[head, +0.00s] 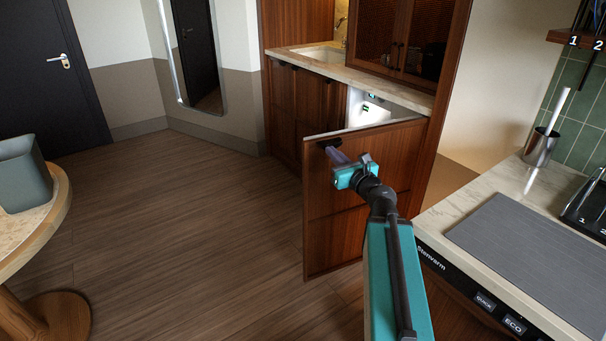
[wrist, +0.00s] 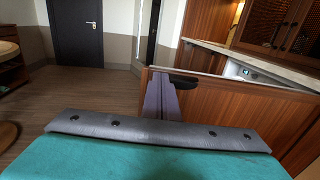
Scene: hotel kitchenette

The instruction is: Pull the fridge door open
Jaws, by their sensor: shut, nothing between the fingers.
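The fridge door (head: 355,190) is a brown wooden panel, and it stands swung well out from the cabinet. Its black handle (head: 328,143) is at the top edge near the free side; the handle also shows in the wrist view (wrist: 184,79). Behind the door, part of the lit white fridge interior (head: 370,108) shows; the lower part is hidden by the door. My gripper (head: 336,155) is at the door's upper free corner, just by the handle. Its fingers (wrist: 160,95) are shut with nothing between them. I cannot tell whether they touch the handle or door.
A stone counter (head: 440,215) with a dark grey mat (head: 530,255) is at the right, close to my arm. A round table (head: 50,210) with a grey bin (head: 22,175) is at the left. The wooden floor (head: 190,230) between is clear.

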